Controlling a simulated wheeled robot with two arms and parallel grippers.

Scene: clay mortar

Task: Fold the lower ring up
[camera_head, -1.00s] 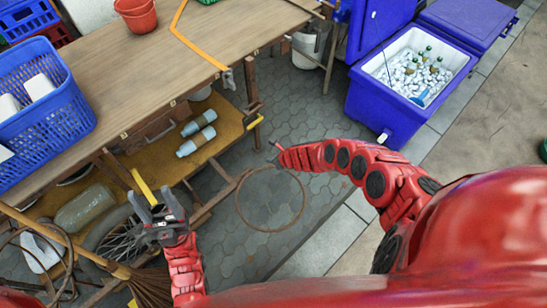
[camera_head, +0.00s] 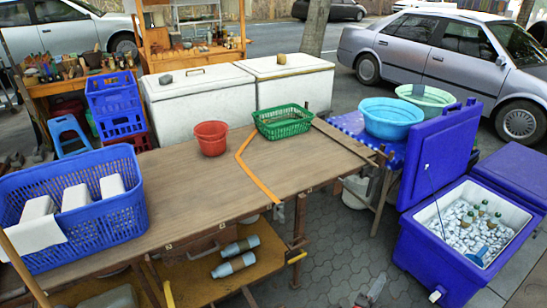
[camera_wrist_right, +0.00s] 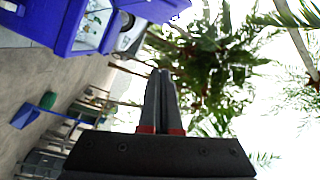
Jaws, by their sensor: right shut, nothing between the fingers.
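No ring shows in the head view or the right wrist view now. The part of the floor where a thin ring showed earlier is below the head picture. My right gripper (camera_head: 372,290) shows small and grey at the bottom edge of the head view, right of the wooden table (camera_head: 190,185). In the right wrist view my right gripper (camera_wrist_right: 160,73) has its two dark fingers pressed together, with nothing between them. Its fingers have trees and bright sky behind them. My left gripper is outside both views.
The table carries a blue basket (camera_head: 130,217), a red bucket (camera_head: 211,138) and a green basket (camera_head: 284,122). A blue cooler with ice (camera_head: 415,250) stands open at the right. Bottles (camera_head: 234,265) lie on the lower shelf. Paved floor (camera_head: 330,245) is free between table and cooler.

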